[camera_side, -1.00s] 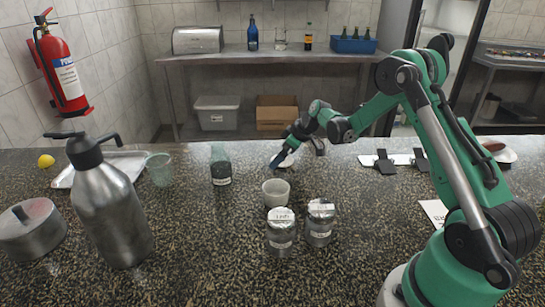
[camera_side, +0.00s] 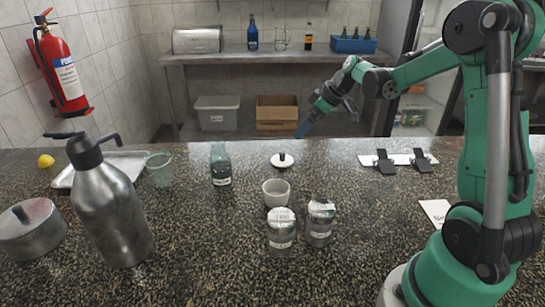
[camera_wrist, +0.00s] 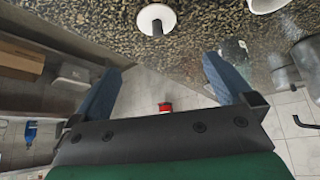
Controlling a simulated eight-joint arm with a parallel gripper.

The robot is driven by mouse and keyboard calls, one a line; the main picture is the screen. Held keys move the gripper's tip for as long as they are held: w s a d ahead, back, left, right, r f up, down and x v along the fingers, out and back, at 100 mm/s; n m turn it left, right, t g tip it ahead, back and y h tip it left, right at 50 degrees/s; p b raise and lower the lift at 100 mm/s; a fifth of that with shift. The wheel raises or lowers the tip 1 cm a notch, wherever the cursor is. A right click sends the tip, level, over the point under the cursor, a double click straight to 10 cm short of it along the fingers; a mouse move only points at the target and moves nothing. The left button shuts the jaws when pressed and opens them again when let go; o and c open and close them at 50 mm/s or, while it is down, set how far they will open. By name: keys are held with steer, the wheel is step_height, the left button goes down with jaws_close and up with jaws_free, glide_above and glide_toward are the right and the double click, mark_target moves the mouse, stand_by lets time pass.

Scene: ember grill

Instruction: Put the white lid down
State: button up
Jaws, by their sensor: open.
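The white lid (camera_side: 274,162) with its dark knob lies flat on the speckled counter, knob up, just behind the white cup (camera_side: 276,194). It also shows at the top of the wrist view (camera_wrist: 145,17), apart from the fingers. My gripper (camera_side: 303,130) is above and beyond the lid near the counter's back edge, and nothing is in it. In the wrist view my gripper (camera_wrist: 163,65) has its two blue fingers spread wide. The cup stands upright and uncovered.
Two labelled jars (camera_side: 281,232) (camera_side: 319,224) stand in front of the cup. A glass bottle (camera_side: 220,165), a green cup (camera_side: 159,170) and a metal dispenser (camera_side: 112,215) stand to the left. A white strip with black clips (camera_side: 399,158) lies to the right.

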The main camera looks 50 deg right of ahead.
steer(key=s+a+r+m+h, duration=0.1)
steer(key=s+a, duration=0.4)
steer(key=a, duration=0.4)
steer(key=s+a+r+m+t+h, duration=0.1)
steer(key=s+a+r+m, duration=0.1)
steer(key=s+a, duration=0.4)
steer(key=a, duration=0.4)
steer(key=shift+m, duration=0.3)
